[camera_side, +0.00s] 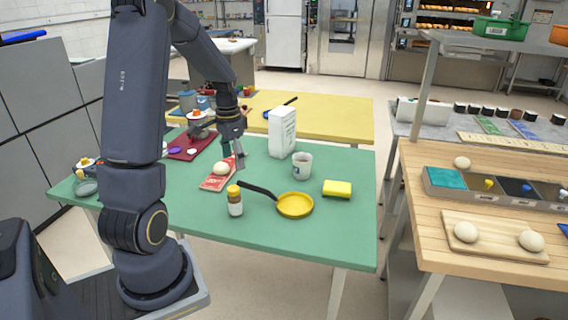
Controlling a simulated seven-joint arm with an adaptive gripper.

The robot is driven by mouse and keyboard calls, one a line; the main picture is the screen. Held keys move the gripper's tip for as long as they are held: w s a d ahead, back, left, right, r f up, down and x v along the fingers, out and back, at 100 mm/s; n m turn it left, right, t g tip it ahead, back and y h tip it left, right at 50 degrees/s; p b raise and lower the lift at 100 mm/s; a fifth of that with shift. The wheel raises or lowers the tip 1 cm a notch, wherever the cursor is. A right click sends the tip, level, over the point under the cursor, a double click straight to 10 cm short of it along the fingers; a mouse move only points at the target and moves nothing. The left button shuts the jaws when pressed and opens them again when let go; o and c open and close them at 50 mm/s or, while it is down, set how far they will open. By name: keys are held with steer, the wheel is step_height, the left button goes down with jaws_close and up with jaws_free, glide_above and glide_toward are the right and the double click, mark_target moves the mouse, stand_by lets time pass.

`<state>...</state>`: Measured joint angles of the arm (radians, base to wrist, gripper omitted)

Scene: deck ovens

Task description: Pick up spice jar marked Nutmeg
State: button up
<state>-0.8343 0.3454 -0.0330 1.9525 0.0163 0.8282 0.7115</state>
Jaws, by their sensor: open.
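A small jar (235,207) with a yellow-brown lid and a pale label stands upright on the green table (335,235), near its front edge. The writing on the label is too small to read. My gripper (234,163) is open and empty, pointing down behind the jar and apart from it. It hangs above the table close to a round pale bun or ball (221,168) on a red packet or board.
A yellow pan (295,205) lies right of the jar, its dark handle reaching toward it. Bare green table lies in front of the pan.

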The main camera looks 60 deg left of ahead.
mark_target(232, 188)
steer(key=f, duration=0.7)
steer(key=s+f, duration=0.1)
steer(key=f, duration=0.3)
steer(key=shift+a, duration=0.3)
steer(key=shift+w+f, duration=0.1)
steer(key=shift+f, duration=3.1)
steer(key=shift+c, duration=0.3)
steer(key=c, duration=1.2)
steer(key=shift+r, duration=0.15)
steer(key=shift+c, duration=0.2)
